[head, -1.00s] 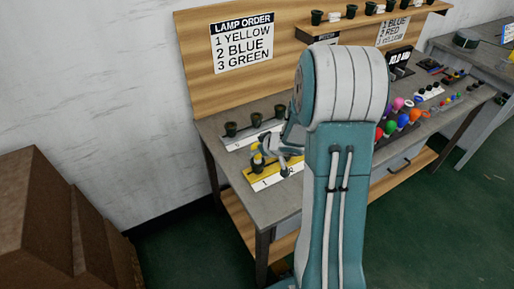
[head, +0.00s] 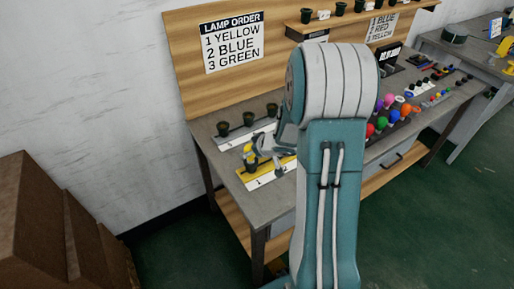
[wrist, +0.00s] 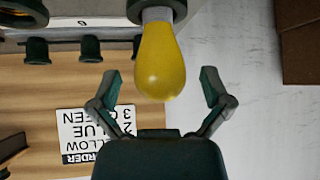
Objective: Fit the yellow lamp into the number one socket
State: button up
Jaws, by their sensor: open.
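The yellow lamp (wrist: 160,62) stands upright with its white collar (wrist: 157,14) at the mouth of a dark green socket (wrist: 143,8), which is cut off by the frame edge. How deep the collar sits cannot be told. My gripper (wrist: 158,78) is open, one finger on each side of the bulb with gaps between. In the head view the yellow lamp (head: 249,153) is small, over the socket at the 1 mark on the yellow and white strip (head: 272,176), with my gripper (head: 256,156) around it. My arm partly hides that strip.
A second strip (head: 234,141) with several dark sockets lies behind. The lamp order sign (head: 233,43) reads 1 yellow, 2 blue, 3 green. Coloured lamps (head: 388,101) stand to the right of my arm. The bench's left front corner (head: 255,222) is clear.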

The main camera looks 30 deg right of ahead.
jog(key=v, duration=1.1)
jog(key=shift+s+r, duration=0.1)
notch_tip(320, 180, up, 14)
jog(key=s+a+m+t+h, duration=0.1)
jog(key=s+a+m+h, duration=0.15)
jog(key=h, duration=0.45)
jog(key=s+a+g+y, duration=0.4)
jog(key=s+a, duration=1)
jog(key=s, duration=0.1)
jog(key=shift+y, duration=0.3)
jog(key=shift+a+m, duration=0.1)
jog(key=shift+m, duration=0.15)
